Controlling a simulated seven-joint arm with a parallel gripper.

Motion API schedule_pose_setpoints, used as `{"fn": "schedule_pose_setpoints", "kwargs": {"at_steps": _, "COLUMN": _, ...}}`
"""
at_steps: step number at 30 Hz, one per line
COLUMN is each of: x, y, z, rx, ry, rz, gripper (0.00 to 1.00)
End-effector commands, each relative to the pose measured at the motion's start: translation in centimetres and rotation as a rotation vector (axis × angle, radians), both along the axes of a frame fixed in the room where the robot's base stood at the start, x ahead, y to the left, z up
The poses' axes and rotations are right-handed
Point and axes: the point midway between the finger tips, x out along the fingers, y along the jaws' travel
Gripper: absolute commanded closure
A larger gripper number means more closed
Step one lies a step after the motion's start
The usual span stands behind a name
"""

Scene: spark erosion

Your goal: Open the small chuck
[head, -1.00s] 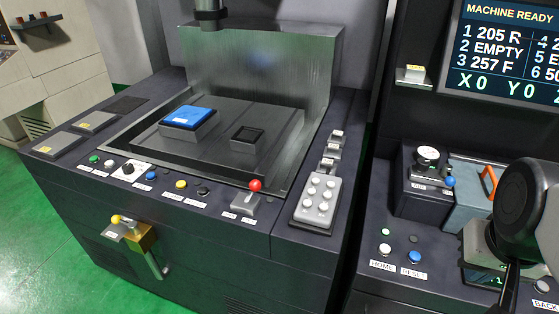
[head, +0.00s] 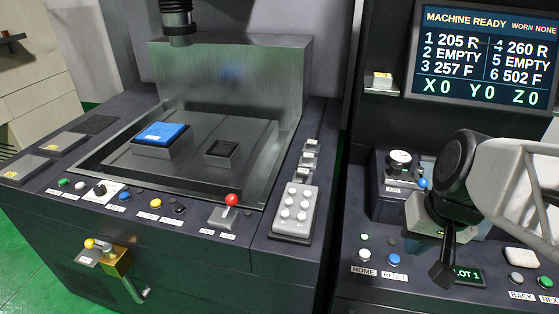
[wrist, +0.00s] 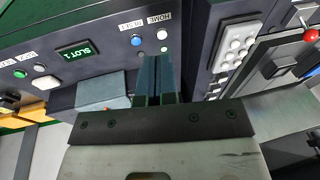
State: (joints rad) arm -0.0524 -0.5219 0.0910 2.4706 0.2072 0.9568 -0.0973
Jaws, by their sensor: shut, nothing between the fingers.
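The machine tank holds a small dark square holder (head: 222,152), which may be the small chuck, and a larger block with a blue top (head: 162,133). A lever with a red ball (head: 232,200) stands on the tank's front panel. On the right console a blue-ball lever (head: 423,183) stands beside a round dial. My gripper (head: 442,274) points down over the right console, in front of the slot display. In the wrist view its fingers (wrist: 157,62) are together and empty, apart from the buttons beyond. The arm hides part of the right console. Small labels are unreadable.
A grey keypad (head: 292,212) with white buttons lies right of the red-ball lever. HOME (head: 364,255) and RESET (head: 393,259) buttons are left of my gripper. A screen (head: 485,52) reads machine ready. A yellow-ball lever (head: 90,243) sticks out at the front left.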

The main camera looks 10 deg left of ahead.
Motion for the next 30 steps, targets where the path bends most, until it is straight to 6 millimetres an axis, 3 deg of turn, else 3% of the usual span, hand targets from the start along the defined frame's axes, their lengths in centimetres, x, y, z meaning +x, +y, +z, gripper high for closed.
{"fn": "schedule_pose_setpoints", "kwargs": {"at_steps": 30, "x": 11.5, "y": 16.3, "z": -2.8, "rx": 0.467, "ry": 0.167, "rz": 0.147, "gripper": 1.0}}
